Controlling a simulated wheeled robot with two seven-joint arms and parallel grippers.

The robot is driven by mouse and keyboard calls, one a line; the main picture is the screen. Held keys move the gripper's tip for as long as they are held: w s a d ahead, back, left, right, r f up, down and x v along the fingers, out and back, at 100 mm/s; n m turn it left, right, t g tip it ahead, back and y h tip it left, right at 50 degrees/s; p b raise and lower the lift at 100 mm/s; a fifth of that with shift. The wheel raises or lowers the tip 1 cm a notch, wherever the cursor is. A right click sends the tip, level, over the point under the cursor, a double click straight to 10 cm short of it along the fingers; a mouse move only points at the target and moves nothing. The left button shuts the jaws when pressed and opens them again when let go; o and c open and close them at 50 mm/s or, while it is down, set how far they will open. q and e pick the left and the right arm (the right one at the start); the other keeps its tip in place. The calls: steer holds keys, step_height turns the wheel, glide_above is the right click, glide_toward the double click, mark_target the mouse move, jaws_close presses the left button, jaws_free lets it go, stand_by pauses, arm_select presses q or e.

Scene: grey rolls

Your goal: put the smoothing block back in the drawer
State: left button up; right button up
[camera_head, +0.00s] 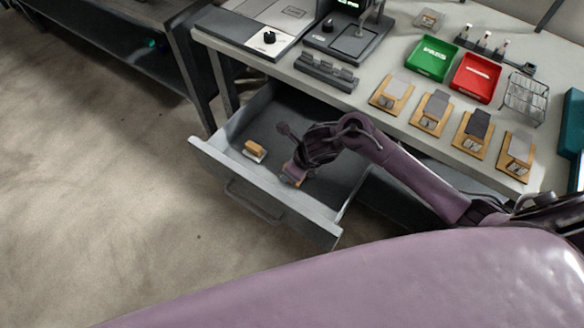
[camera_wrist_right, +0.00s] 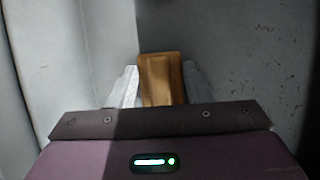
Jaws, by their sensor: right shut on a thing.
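The smoothing block (camera_head: 292,174), a small brown wooden block, is in the open drawer (camera_head: 262,203), low and near its front panel. My right gripper (camera_head: 298,164) reaches down into the drawer from the right and is shut on this block. In the right wrist view the wooden block (camera_wrist_right: 160,78) sits between the two pale fingers, close to a grey drawer wall. Whether it touches the drawer floor I cannot tell. A second block (camera_head: 255,151), wooden on top with a whitish base, lies to its left in the drawer. My left gripper is out of view.
The workbench (camera_head: 376,120) above the drawer carries several wooden boards with grey pads (camera_head: 433,111), a green tray (camera_head: 432,58), a red tray (camera_head: 476,77) and a wire rack (camera_head: 524,99). The drawer floor (camera_head: 293,112) behind my gripper is clear.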

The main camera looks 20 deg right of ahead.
steer(key=o, duration=1)
steer(key=shift+c, duration=0.2)
steer(key=shift+d+r, duration=0.1)
steer(key=shift+r, duration=0.25)
steer(key=p+v, duration=0.2)
steer(key=v, duration=0.9)
steer(key=shift+s+r, duration=0.2)
